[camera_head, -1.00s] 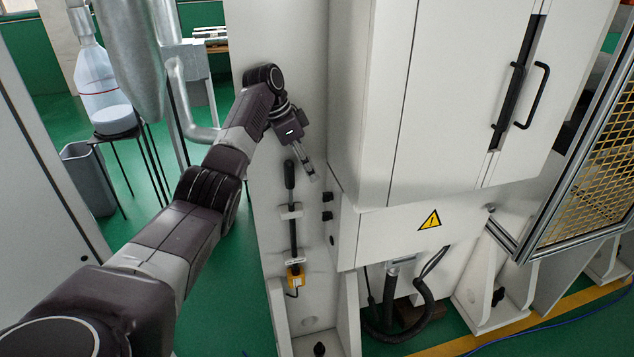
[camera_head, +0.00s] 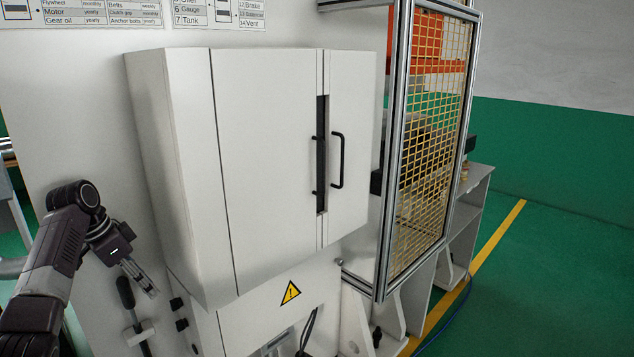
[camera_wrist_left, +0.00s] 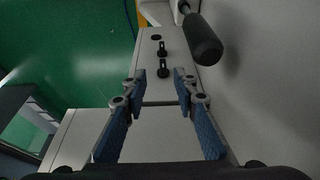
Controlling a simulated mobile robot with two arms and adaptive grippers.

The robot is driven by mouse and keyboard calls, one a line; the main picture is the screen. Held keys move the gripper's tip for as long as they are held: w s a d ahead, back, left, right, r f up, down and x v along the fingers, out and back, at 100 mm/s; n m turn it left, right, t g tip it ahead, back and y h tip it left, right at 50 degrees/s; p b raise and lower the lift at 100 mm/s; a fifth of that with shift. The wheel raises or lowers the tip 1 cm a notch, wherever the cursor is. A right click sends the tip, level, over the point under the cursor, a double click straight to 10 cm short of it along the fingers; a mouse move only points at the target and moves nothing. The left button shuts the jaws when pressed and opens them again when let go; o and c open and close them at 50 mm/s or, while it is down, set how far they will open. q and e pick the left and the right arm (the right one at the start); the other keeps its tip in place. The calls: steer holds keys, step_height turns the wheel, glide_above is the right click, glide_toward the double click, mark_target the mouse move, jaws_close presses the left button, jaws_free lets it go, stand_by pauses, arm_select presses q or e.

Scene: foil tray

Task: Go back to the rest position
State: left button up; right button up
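My left gripper (camera_head: 144,281) is at the lower left of the head view, in front of the white machine panel. It is beside the upper end of a black-handled lever (camera_head: 125,292), just right of it in the picture. In the left wrist view the two blue-padded fingers of my left gripper (camera_wrist_left: 162,88) are spread apart with nothing between them. The lever's black handle (camera_wrist_left: 203,40) shows beyond the fingers at the upper right, apart from them. My right gripper is in neither view.
A white cabinet (camera_head: 270,170) with two black door handles stands right of my left arm. A yellow mesh guard (camera_head: 432,130) in a metal frame stands at its right. Green floor (camera_head: 540,270) is open at the far right. Small black knobs (camera_wrist_left: 163,60) show in the wrist view.

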arm_select(q)
steer(key=s+d+f+g+y, duration=0.1)
steer(key=s+d+f, duration=0.25)
steer(key=f, duration=0.45)
steer(key=s+d+f+y, duration=0.1)
steer(key=s+d+f, duration=0.1)
steer(key=d+f, duration=0.35)
steer(key=s+d+f+n, duration=0.1)
steer(key=s+d+f, duration=0.6)
steer(key=s+f, duration=0.4)
steer(key=s+d+r+n, duration=0.1)
steer(key=s+d+n, duration=0.15)
steer(key=s, duration=0.55)
steer(key=s+d+r+n+t, duration=0.1)
steer(key=s+d, duration=0.2)
steer(key=s, duration=0.4)
steer(key=s+d+r+n, duration=0.1)
steer(key=s+d+n, duration=0.15)
steer(key=s, duration=0.55)
step_height(320, 180, down, 29)
steer(key=m+g+b, duration=0.1)
steer(key=b, duration=0.3)
steer(key=s+a+f+g+b, duration=0.1)
steer(key=s+a+f+b, duration=0.1)
steer(key=s+f, duration=1.6)
step_height(320, 180, down, 3)
steer(key=shift+s+r+y+b, duration=0.1)
steer(key=shift+s+y+b, duration=0.2)
steer(key=shift+b, duration=0.15)
